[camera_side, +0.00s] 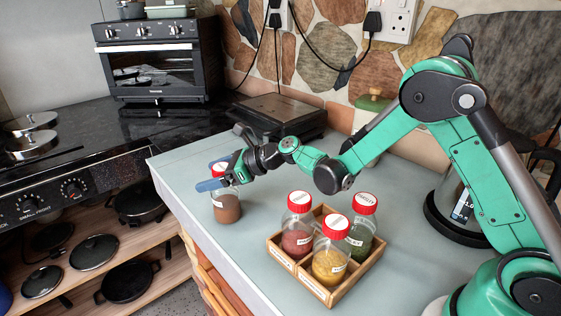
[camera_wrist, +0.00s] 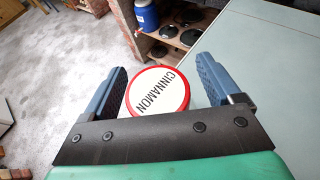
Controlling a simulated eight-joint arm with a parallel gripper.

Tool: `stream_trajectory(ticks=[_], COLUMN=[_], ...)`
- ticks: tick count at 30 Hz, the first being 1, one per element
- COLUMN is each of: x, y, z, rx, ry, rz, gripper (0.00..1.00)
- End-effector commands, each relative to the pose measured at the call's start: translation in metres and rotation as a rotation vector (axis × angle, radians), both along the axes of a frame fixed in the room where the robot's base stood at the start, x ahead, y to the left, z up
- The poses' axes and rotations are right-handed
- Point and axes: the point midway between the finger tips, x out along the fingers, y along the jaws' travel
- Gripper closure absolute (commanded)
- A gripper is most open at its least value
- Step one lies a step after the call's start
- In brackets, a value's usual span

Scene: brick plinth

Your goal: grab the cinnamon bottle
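The cinnamon bottle (camera_side: 227,208) is a clear jar of brown spice with a red-rimmed lid, standing upright near the left edge of the grey counter. In the wrist view its white lid label (camera_wrist: 158,91) reads CINNAMON. My gripper (camera_side: 216,178) is at the height of the lid in the side view, its blue fingers around the top of the bottle. In the wrist view my gripper (camera_wrist: 165,82) is open, with a finger on each side of the lid and gaps visible. The far side of the bottle is hidden in the side view.
A wooden tray (camera_side: 316,287) holds red, yellow and green spice jars to the right of the bottle. The counter's left edge (camera_side: 190,235) is close to the bottle. A black appliance (camera_side: 280,116) stands behind. The counter between bottle and tray is clear.

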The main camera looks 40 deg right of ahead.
Motion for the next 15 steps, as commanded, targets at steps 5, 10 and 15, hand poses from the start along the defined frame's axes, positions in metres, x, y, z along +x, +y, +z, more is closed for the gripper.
stream_trajectory(ticks=[5,10,15], x=[-0.0001,-0.0002,-0.0002], y=[-0.0001,-0.0001,-0.0001], z=[0.0002,0.0002,0.0003], rx=[0.0,0.0,0.0], ry=[0.0,0.0,0.0], rz=[0.0,0.0,0.0], gripper=[0.69,1.0,1.0])
